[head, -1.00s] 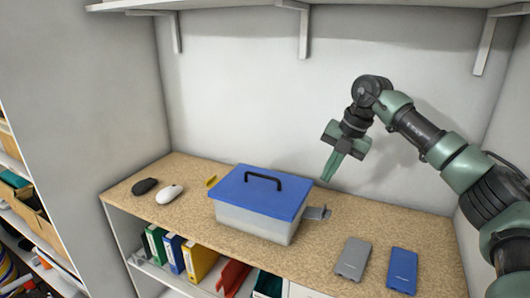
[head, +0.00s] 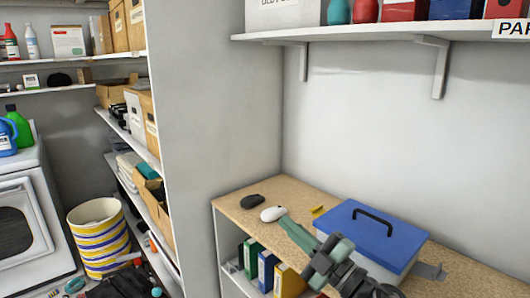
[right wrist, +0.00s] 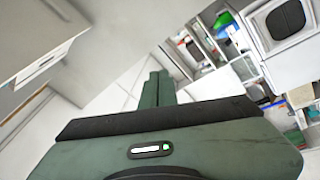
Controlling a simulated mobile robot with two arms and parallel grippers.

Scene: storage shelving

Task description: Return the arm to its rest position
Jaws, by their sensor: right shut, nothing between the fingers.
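My right gripper (head: 297,233) shows at the bottom of the head view, its green fingers shut and empty. It is in front of the counter (head: 293,193), pointing up and left in the picture, and overlaps the counter's front edge. In the right wrist view the two green fingers (right wrist: 157,88) lie together with nothing between them. A box with a blue lid (head: 345,226) and a black handle stands on the counter, partly hidden by my right arm. My left gripper is not in view.
A black mouse (head: 252,201), a white mouse (head: 273,213) and a small yellow thing (head: 317,211) lie on the counter. Binders (head: 266,270) stand below. A wall shelf (head: 390,31) hangs above. A striped basket (head: 99,238) and a white washing machine (head: 33,225) stand at left.

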